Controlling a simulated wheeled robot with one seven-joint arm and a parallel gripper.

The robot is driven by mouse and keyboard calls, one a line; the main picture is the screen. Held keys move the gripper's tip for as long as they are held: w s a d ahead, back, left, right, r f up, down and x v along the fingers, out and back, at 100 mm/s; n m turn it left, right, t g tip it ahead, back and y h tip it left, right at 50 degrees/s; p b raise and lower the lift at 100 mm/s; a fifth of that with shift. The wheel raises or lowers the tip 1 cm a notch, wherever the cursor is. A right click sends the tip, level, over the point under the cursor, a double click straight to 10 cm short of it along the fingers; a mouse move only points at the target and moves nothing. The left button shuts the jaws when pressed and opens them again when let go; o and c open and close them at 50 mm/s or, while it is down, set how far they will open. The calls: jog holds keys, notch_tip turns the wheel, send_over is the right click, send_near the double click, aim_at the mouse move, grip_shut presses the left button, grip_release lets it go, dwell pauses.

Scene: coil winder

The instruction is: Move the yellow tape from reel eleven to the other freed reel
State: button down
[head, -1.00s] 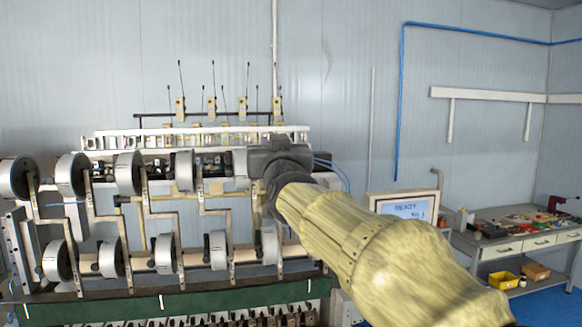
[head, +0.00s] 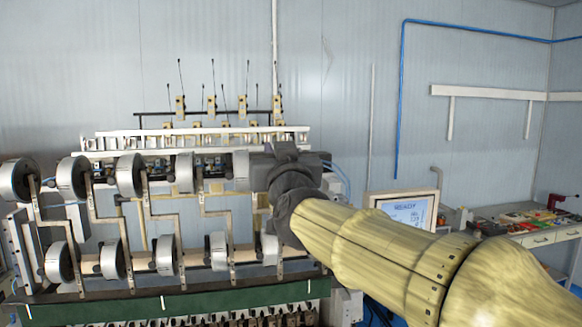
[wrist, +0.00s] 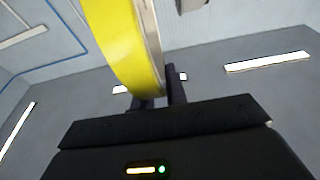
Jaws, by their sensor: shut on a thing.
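The yellow tape (wrist: 122,45) is a wide roll with a pale side edge, large at the top of the wrist view. My gripper (wrist: 158,92) is shut on its lower rim, with the dark fingers on either side. In the head view my dark wrist (head: 292,178) is beside the right end of the winder's upper reel row, and the tape and fingertips are hidden there. Grey reels sit in an upper row (head: 72,177) and a lower row (head: 113,257). I cannot tell which is reel eleven. No yellow tape shows on the visible reels.
The winder's green front beam (head: 200,300) runs below the reels. Cranked metal brackets stand between the rows. A monitor (head: 410,212) is right of the machine, partly behind my arm. A cluttered workbench (head: 535,238) stands at the far right.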

jog(key=s+d+p, duration=0.2)
jog(key=s, duration=0.6)
jog(key=shift+d, duration=0.2)
dwell(0.6)
jog(key=shift+a, duration=0.1)
jog(key=s+a+t+b, duration=0.2)
jog(key=s+a+b, duration=0.1)
jog(key=s+b, duration=0.5)
jog(key=s+a+f+t+y+b, duration=0.1)
jog(key=s+a+t+b, duration=0.2)
jog(key=s+b, duration=0.6)
jog(key=a+b, duration=0.1)
jog(key=b, duration=0.2)
jog(key=shift+s+a+f+t+y, duration=0.15)
jog(key=shift+f+t+y, duration=0.1)
jog(key=shift+t+y, duration=0.05)
jog(key=shift+w, duration=0.2)
jog(key=w+a+p, duration=0.3)
jog(key=w+a, duration=0.1)
jog(key=w, duration=1)
dwell(0.3)
jog(key=shift+w+a, duration=0.2)
jog(key=shift+w, duration=0.2)
dwell(0.7)
